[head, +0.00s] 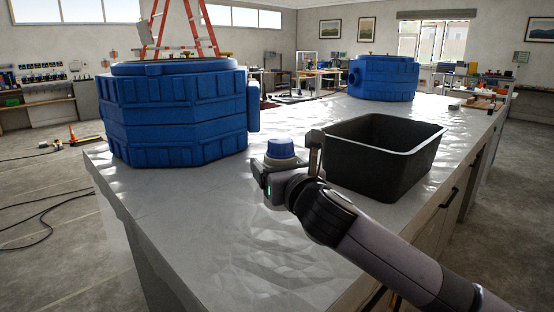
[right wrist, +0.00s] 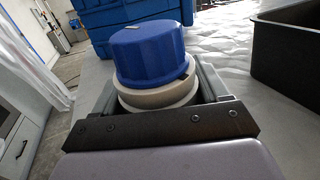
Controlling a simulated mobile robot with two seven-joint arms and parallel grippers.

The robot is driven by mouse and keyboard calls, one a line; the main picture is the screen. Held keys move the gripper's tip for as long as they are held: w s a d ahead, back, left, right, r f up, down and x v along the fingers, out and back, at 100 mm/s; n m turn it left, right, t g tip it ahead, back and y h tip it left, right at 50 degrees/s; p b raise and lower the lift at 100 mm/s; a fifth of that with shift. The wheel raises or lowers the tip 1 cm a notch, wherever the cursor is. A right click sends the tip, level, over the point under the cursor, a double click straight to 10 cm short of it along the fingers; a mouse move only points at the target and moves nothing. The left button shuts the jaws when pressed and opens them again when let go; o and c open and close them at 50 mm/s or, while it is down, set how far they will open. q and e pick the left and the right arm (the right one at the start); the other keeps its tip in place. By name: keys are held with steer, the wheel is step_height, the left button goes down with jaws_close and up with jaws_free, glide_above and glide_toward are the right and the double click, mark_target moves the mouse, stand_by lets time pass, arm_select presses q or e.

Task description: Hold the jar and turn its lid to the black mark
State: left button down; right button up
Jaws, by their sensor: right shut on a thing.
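The jar stands on the grey worktop (head: 200,200), with a ribbed blue lid (head: 280,148) on top. In the right wrist view the blue lid (right wrist: 148,55) sits on the jar's pale neck (right wrist: 158,97). A small dark mark (right wrist: 184,76) shows on the neck at the lid's lower right edge. A small light spot (right wrist: 132,28) shows at the lid's top rim. My right gripper (head: 286,163) is shut on the jar, its fingers on either side below the lid; it also shows in the right wrist view (right wrist: 157,105). The jar's lower body is mostly hidden. My left gripper is not in view.
An open black bin (head: 385,182) stands close to the right of the jar. A large blue container (head: 173,115) stands at the left, and another blue container (head: 384,78) farther back. The worktop's front left is clear.

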steer(key=shift+f+b, duration=0.6)
steer(key=shift+f, duration=0.9)
steer(key=shift+f+b, duration=0.45)
steer(key=shift+f, duration=0.5)
steer(key=shift+f+b, duration=0.6)
steer(key=shift+f, duration=0.6)
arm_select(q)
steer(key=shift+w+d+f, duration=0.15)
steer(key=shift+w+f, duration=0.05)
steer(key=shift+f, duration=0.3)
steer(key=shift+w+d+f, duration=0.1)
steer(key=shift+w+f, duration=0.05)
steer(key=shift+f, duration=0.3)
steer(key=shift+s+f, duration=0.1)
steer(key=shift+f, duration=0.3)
arm_select(e)
steer(key=shift+f, duration=0.5)
